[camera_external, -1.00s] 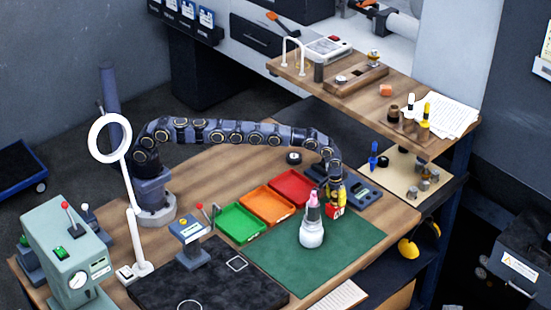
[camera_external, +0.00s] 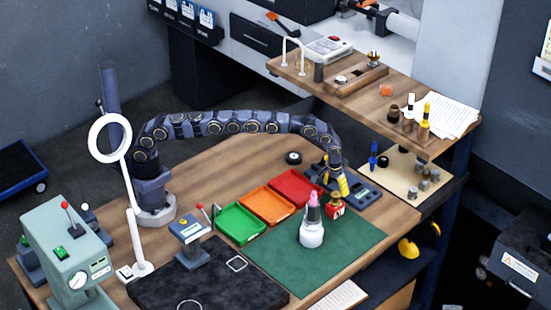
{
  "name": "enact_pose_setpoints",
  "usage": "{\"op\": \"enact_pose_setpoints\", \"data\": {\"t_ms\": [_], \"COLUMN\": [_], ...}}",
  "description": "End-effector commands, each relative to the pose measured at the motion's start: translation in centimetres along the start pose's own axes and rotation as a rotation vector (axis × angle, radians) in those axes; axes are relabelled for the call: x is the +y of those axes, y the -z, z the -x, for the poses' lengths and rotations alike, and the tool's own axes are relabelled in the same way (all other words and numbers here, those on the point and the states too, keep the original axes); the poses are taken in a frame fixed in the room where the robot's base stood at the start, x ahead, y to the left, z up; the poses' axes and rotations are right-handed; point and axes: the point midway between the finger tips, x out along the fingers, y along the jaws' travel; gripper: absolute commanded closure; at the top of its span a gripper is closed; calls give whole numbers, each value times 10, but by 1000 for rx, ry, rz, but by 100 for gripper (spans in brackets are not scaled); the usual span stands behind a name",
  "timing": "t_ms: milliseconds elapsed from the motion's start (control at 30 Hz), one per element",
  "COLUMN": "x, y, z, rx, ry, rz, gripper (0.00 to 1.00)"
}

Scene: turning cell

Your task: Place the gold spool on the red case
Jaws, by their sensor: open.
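The small red case (camera_external: 335,210), with a pale mark on its front, stands on the green mat behind the white bottle with a pink top. The gold spool (camera_external: 336,197) sits upright on top of the red case. My gripper (camera_external: 335,185) is open just above and behind the spool, with its yellow fingers spread. The fingers look clear of the spool, though a light touch cannot be ruled out at this size.
The white bottle (camera_external: 312,235) stands close in front and left of the case. Red (camera_external: 295,188), orange (camera_external: 267,205) and green (camera_external: 240,223) trays line the mat's back left. A dark device (camera_external: 362,193) lies close right. The mat's front right (camera_external: 355,245) is clear.

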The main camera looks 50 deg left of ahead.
Motion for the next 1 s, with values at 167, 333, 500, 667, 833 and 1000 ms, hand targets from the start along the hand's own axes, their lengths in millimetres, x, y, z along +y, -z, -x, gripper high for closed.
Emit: {"op": "enact_pose_setpoints", "data": {"t_ms": [167,333,500,667,833,1000], "x": [0,0,-1,-19,-85,-168], "y": [1,0,0,7,15,0], "z": [42,64,69,84,128,174], "rx": [3,0,-3,-6,-33,-77], "ry": [-2,1,3,6,25,44], "rz": [-1,-1,-1,5,13,19], "gripper": [41,41,41,41,41,41]}}
